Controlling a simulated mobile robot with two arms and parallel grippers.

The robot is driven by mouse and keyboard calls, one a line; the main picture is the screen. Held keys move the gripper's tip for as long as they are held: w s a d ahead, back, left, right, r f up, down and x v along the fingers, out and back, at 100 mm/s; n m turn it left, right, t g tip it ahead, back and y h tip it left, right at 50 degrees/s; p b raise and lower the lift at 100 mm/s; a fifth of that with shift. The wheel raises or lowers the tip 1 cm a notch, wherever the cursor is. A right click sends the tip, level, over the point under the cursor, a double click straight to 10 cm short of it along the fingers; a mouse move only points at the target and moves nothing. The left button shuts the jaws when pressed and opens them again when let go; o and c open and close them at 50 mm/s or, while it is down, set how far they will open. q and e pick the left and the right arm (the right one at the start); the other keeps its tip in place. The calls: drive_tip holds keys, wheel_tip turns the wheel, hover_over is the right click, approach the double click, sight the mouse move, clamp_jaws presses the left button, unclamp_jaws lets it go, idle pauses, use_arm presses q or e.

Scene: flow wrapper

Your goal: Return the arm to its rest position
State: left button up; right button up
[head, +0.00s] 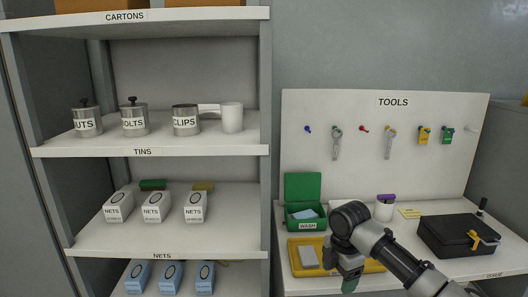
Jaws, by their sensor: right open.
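My right arm (400,262) comes in from the lower right and reaches over the work table, in front of the tools board. My right gripper (348,281) points down at the front of the yellow tray (296,263), to the right of a grey block (308,257) lying in it. The gripper's jaws are open; a small dark green patch shows at its tip, too small to make out. Whether the gripper touches the tray cannot be told. The arm hides part of the tray and table. My left gripper is not in view.
A green open box (305,216) marked WASH stands behind the tray. A black case (458,236) and a white tub with a purple top (385,207) stand on the table (400,283). The shelf unit (265,130) at left holds tins and boxes. Tools hang on the board (440,170).

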wheel_tip(320, 180, down, 22)
drive_tip(key=s+m+t+y, duration=0.1)
drive_tip(key=s+m, duration=0.2)
drive_tip(key=m, duration=0.4)
drive_tip(key=s+d+f+m, duration=0.1)
drive_tip(key=s+f+m, duration=0.2)
drive_tip(key=s+f, duration=0.35)
drive_tip(key=s+d+f+m, duration=0.2)
drive_tip(key=s+f, duration=0.2)
drive_tip(key=f, duration=0.5)
drive_tip(key=s+f+m, duration=0.2)
drive_tip(key=s+f, duration=0.3)
drive_tip(key=s, duration=0.8)
drive_tip(key=s+d+f+m, duration=0.1)
drive_tip(key=s+f+m, duration=0.2)
drive_tip(key=s, duration=1)
drive_tip(key=s+d+f+m+h, duration=0.1)
drive_tip(key=s+f+m, duration=0.1)
drive_tip(key=s+f, duration=0.6)
drive_tip(key=s, duration=0.5)
drive_tip(key=shift+f+m, duration=0.35)
drive_tip(key=shift+m, duration=0.05)
